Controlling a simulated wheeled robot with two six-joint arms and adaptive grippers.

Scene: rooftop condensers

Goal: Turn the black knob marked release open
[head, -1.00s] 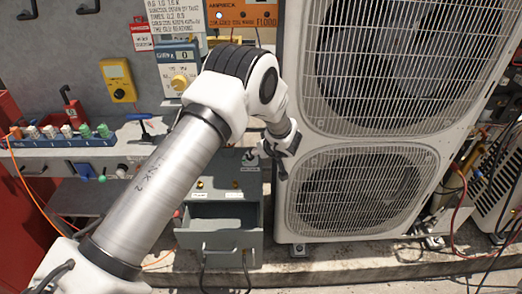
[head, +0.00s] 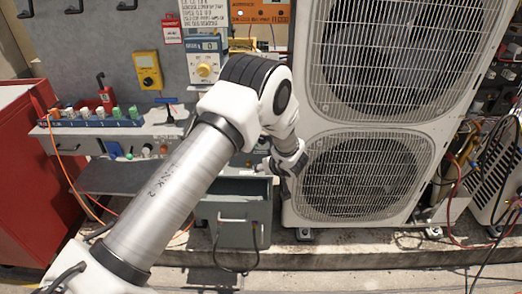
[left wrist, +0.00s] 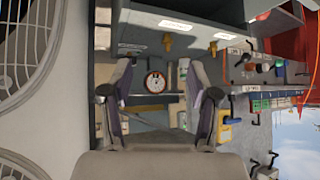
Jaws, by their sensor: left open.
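The grey metal box (head: 233,206) stands low beside the condenser, its upper panel largely covered by my left arm in the head view. My left gripper (head: 264,167) is over the box's upper right side, close to the condenser. In the left wrist view my left gripper (left wrist: 157,100) is open, fingers apart, with nothing held between them. White labels (left wrist: 175,24) and a brass fitting (left wrist: 167,43) show above the fingers. I cannot make out the black release knob; my arm and gripper fingers may hide it. My right gripper is not in view.
The white condenser (head: 362,172) stands close on the gripper's right. A shelf (head: 95,132) with several coloured fittings is at left, next to a red cabinet (head: 25,175). Hoses lie at far right.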

